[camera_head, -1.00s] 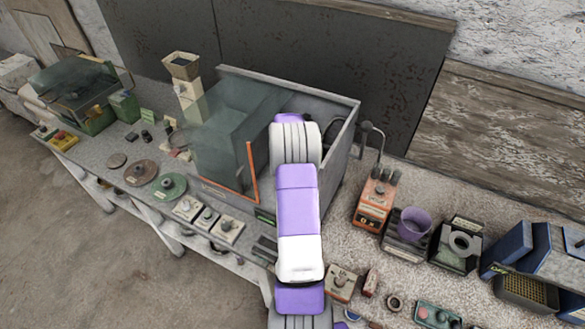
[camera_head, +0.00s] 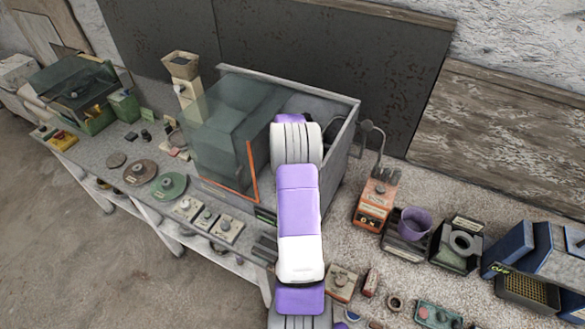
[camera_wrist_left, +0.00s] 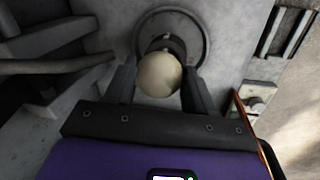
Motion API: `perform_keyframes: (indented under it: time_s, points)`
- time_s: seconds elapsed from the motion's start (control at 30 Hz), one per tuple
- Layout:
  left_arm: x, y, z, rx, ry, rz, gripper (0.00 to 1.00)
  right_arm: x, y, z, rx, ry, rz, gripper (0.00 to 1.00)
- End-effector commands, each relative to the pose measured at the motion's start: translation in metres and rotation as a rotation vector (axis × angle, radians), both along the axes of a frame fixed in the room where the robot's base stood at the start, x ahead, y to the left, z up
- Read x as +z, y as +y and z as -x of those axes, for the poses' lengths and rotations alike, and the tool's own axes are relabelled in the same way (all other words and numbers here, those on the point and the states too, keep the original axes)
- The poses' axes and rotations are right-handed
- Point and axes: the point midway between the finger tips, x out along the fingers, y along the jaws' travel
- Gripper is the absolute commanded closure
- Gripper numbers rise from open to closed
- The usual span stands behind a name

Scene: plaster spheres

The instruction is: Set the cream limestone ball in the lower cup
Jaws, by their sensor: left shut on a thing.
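The cream limestone ball (camera_wrist_left: 159,74) is between the two dark fingers of my left gripper (camera_wrist_left: 159,88) in the left wrist view. The gripper is shut on it. Beyond the ball, a short dark round post (camera_wrist_left: 166,43) stands in a round grey dish-like base (camera_wrist_left: 172,12); the ball partly covers both. I cannot tell whether the ball touches the post. In the head view my purple and white arm reaches into an open grey box, and the gripper and ball are hidden there. My right gripper is not in view.
The grey box (camera_head: 352,130) has a clear panel with an orange edge (camera_head: 252,170) at its left front. Discs and small blocks line the bench at left.

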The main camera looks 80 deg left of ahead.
Motion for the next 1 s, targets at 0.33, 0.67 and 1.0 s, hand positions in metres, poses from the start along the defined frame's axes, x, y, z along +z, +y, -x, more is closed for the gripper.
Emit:
perform_keyframes:
  time_s: [0.33, 0.67, 1.0]
  points:
    - [-0.008, 0.000, 0.000, 0.000, -0.001, -0.001, 0.76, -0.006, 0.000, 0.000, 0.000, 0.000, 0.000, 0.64]
    - [-0.014, 0.000, 0.000, 0.000, -0.001, -0.001, 0.76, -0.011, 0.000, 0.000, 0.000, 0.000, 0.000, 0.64]
    - [-0.018, 0.000, 0.000, 0.000, 0.000, 0.000, 0.31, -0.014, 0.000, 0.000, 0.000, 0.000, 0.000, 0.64]
